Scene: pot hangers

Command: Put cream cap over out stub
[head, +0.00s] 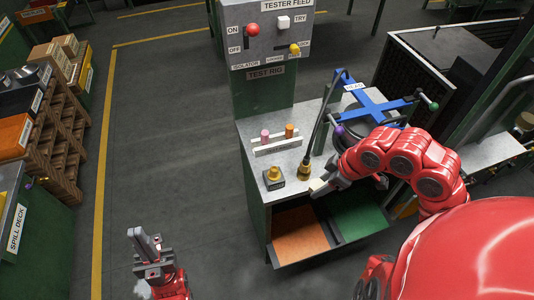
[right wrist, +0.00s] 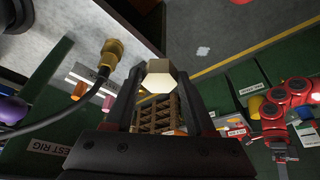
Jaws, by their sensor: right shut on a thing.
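My right gripper (right wrist: 157,95) is shut on the cream cap (right wrist: 160,76), a pale faceted piece held between its fingertips. In the head view the right gripper (head: 320,188) is low over the front edge of the test rig bench, and the cap shows as a small pale patch at its tip. A yellow stub on a small labelled block (head: 274,179) stands just left of it; its label is too small to read. The cap is apart from this stub. My left gripper (head: 147,247) is over the floor at lower left, far from the bench; its finger gap is unclear.
A brass fitting (head: 304,171) with a black hose stands beside the right gripper. A rack (head: 277,145) holds a pink and an orange peg. A blue cross-shaped handle (head: 375,104) is behind. Orange (head: 299,235) and green (head: 355,212) trays lie below the bench front.

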